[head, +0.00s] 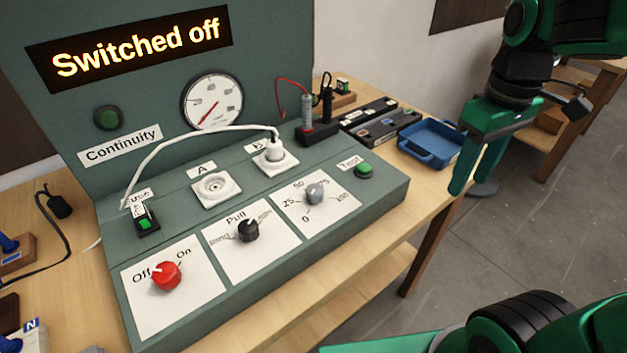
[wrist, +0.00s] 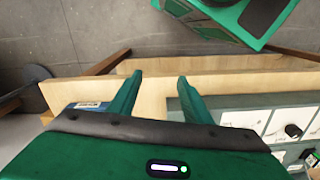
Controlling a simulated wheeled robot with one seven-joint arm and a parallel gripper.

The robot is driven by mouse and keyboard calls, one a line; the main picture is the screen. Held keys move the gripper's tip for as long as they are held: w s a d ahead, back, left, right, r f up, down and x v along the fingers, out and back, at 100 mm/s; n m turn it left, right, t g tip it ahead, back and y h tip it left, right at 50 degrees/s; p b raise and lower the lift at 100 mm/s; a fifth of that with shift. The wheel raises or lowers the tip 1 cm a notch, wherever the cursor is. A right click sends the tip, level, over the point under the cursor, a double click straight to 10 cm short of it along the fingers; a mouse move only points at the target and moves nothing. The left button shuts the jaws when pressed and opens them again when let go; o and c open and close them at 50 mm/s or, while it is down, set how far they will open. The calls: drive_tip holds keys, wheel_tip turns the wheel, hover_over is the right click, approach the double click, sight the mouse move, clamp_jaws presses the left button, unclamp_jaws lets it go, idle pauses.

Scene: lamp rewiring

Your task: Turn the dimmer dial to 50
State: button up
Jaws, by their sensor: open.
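The dimmer dial (head: 315,193) is a small grey knob on a white card at the right end of the green panel's sloping front. Its card reads 0, 25, 50, 75 and 100 around the knob; its pointer is too small to read. My gripper (head: 472,185) is open and empty, right of the panel and clear of the dial. In the wrist view its two fingers (wrist: 160,78) are apart, with the table's edge beyond them. That view also shows a dark knob (wrist: 293,130) on a white card at the right; I cannot tell which knob it is.
The display (head: 140,47) reads "Switched off". The red switch knob (head: 166,275) and black Pull knob (head: 247,230) sit left of the dial; the green Test button (head: 364,171) is to its right. A white cable (head: 190,133) arches above. A blue tray (head: 432,143) stands behind right.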

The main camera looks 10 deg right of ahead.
drive_tip(key=w+a+r+n, duration=0.2)
drive_tip(key=w+a+n, duration=0.1)
drive_tip(key=a+n, duration=0.3)
drive_tip(key=w+a+r+n, duration=0.25)
drive_tip(key=a+n, duration=0.25)
drive_tip(key=a, duration=0.4)
wheel_tip(320, 180, up, 3)
drive_tip(key=n, duration=0.8)
hover_over(314, 188)
wheel_tip(314, 188, down, 11)
drive_tip(key=c, duration=1.1)
